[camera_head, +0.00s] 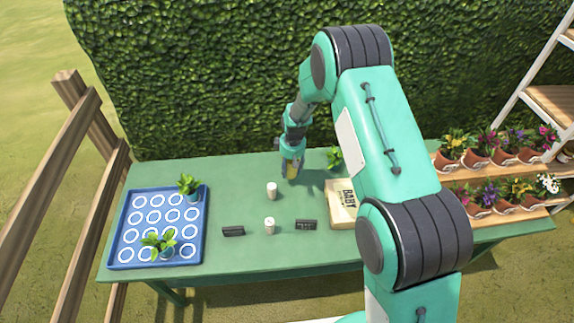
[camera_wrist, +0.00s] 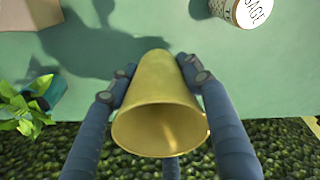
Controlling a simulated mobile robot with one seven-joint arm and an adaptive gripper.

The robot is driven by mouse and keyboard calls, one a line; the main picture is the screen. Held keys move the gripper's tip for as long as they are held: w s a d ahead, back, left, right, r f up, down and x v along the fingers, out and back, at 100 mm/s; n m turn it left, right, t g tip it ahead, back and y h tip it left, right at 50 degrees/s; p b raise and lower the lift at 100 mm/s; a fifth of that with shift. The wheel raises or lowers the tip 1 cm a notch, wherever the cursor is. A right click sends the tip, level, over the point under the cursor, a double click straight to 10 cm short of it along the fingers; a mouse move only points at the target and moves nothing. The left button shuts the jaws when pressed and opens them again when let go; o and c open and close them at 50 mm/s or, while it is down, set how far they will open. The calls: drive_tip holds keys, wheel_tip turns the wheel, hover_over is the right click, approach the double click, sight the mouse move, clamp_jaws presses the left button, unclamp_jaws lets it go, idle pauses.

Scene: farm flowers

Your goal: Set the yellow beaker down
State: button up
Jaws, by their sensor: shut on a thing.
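The yellow beaker (camera_wrist: 158,100) is held between the fingers of my gripper (camera_wrist: 160,80) in the wrist view, its wide open mouth toward the bottom of the picture. My gripper (camera_head: 291,165) is shut on it, near the back edge of the green table (camera_head: 236,173). In the head view only a small part of the beaker (camera_head: 292,171) shows between the fingers. A shadow falls on the table by the beaker in the wrist view. I cannot tell for sure whether the beaker touches the table.
A white labelled pot (camera_head: 272,190) and another (camera_head: 269,226) stand mid-table, near dark blocks (camera_head: 233,231) (camera_head: 306,225). A blue tray (camera_head: 117,249) with two plants is at left. A box marked BABY (camera_head: 341,207) and a plant (camera_head: 335,157) are to the right. Free table lies left of my gripper.

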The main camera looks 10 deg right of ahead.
drive_tip(key=w, duration=0.6)
drive_tip(key=shift+a+f, duration=0.3)
drive_tip(key=shift+a, duration=0.1)
drive_tip(key=shift+f+b, duration=0.5)
drive_tip(key=shift+f, duration=1.2)
drive_tip(key=shift+f, duration=0.1)
drive_tip(key=o, duration=1.1)
drive_tip(key=shift+c, duration=0.2)
wheel_tip(320, 180, up, 12)
drive_tip(key=s+p, duration=0.1)
drive_tip(key=shift+d, duration=0.25)
